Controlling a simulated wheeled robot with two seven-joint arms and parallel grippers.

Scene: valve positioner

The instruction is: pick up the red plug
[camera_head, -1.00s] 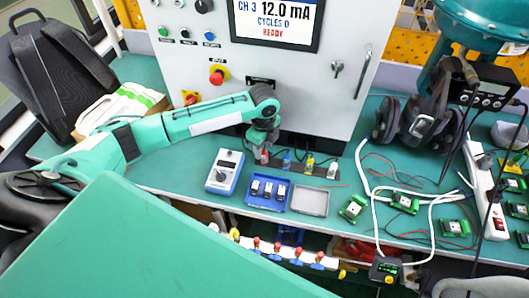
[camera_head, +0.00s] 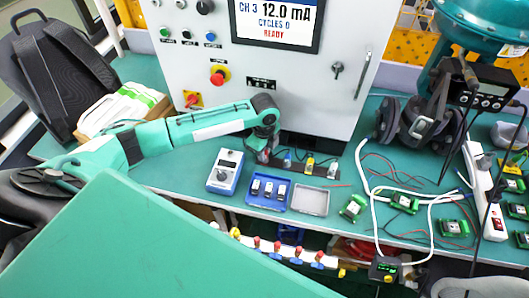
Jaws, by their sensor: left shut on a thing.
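My left gripper (camera_head: 264,155) reaches down at the left end of a row of small plugs at the foot of the grey cabinet. It is shut on the red plug (camera_head: 263,157), which is mostly hidden by the fingers. A blue plug (camera_head: 287,159), a yellow plug (camera_head: 309,163) and a white-grey plug (camera_head: 332,170) stand to its right on a dark strip. Whether the red plug still touches the strip cannot be told. My right gripper is not in view.
A blue-and-white meter (camera_head: 225,171), a blue tray (camera_head: 252,202) with small modules and an empty grey tray (camera_head: 325,203) lie in front of the plugs. The cabinet (camera_head: 305,87) rises close behind.

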